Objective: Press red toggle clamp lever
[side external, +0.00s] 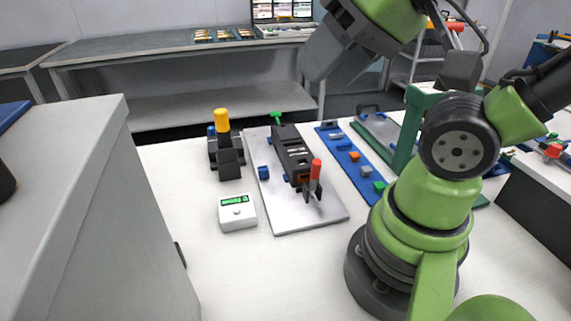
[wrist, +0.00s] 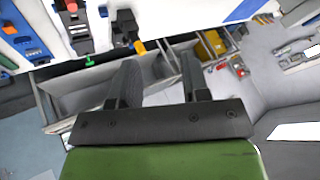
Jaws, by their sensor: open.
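The red toggle clamp lever (side external: 315,170) stands nearly upright at the front end of a black clamp fixture (side external: 292,150). The fixture sits on a light grey plate (side external: 325,217) on the white table. In the wrist view the red lever (wrist: 71,5) is at the top left edge, on the black fixture (wrist: 80,38). My gripper (wrist: 157,78) is open, with both dark fingers apart and nothing between them. In the side view its dark body shows at the top, high above and behind the fixture, well apart from the lever; its fingertips are hard to make out there.
A black device with a yellow-orange handle (side external: 222,120) stands left of the plate. A white box with a green display (side external: 237,212) is in front of it. A blue board (side external: 352,160) with small coloured blocks lies right of the plate.

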